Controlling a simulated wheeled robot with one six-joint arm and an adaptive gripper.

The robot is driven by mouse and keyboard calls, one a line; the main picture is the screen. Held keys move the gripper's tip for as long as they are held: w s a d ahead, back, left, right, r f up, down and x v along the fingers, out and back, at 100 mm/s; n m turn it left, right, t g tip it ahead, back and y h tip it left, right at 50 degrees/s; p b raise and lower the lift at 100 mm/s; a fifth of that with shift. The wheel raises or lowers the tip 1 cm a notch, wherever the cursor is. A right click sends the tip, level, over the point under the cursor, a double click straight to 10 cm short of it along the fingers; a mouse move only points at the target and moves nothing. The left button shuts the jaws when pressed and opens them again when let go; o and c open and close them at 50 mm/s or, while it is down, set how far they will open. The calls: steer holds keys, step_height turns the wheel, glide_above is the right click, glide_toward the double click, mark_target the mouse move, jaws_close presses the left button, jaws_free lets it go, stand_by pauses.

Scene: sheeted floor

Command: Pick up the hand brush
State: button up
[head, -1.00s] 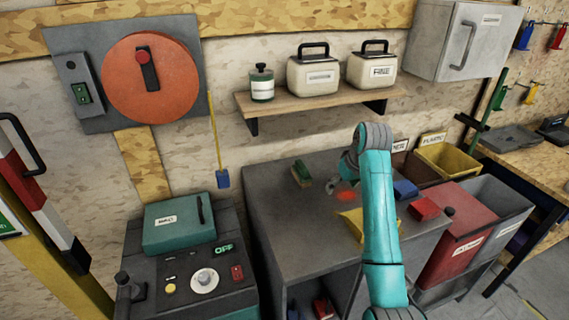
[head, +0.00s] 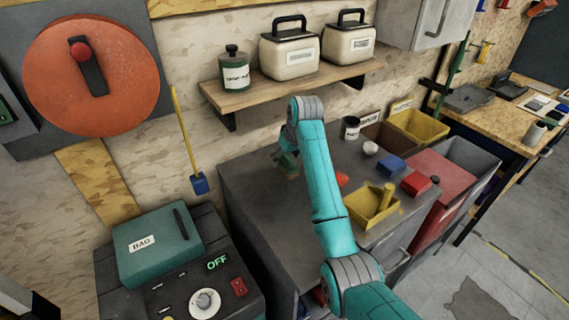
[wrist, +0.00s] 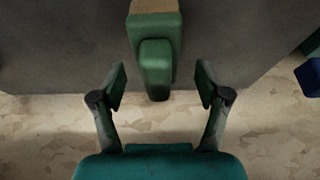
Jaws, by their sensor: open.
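The hand brush (head: 289,166) is green with a tan strip and lies on the grey bench top near its back left corner. In the wrist view the brush (wrist: 156,25) shows at the top middle, with its green handle pointing toward my gripper (wrist: 161,86). My gripper is open, with one finger on each side of the handle's end in that picture. I cannot tell whether the fingers are at the handle's height; no contact shows. In the head view my gripper (head: 280,154) is small and partly hidden by my arm, right by the brush.
A wooden shelf (head: 290,88) overhangs behind. A blue-ended yellow stick (head: 199,184) hangs left.

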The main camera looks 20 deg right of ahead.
mark_target(284, 160)
steer(key=shift+x, duration=1.6)
steer(key=shift+w+d, duration=0.1)
steer(key=shift+w, duration=0.1)
steer(key=c, duration=1.3)
steer(key=shift+r, duration=0.2)
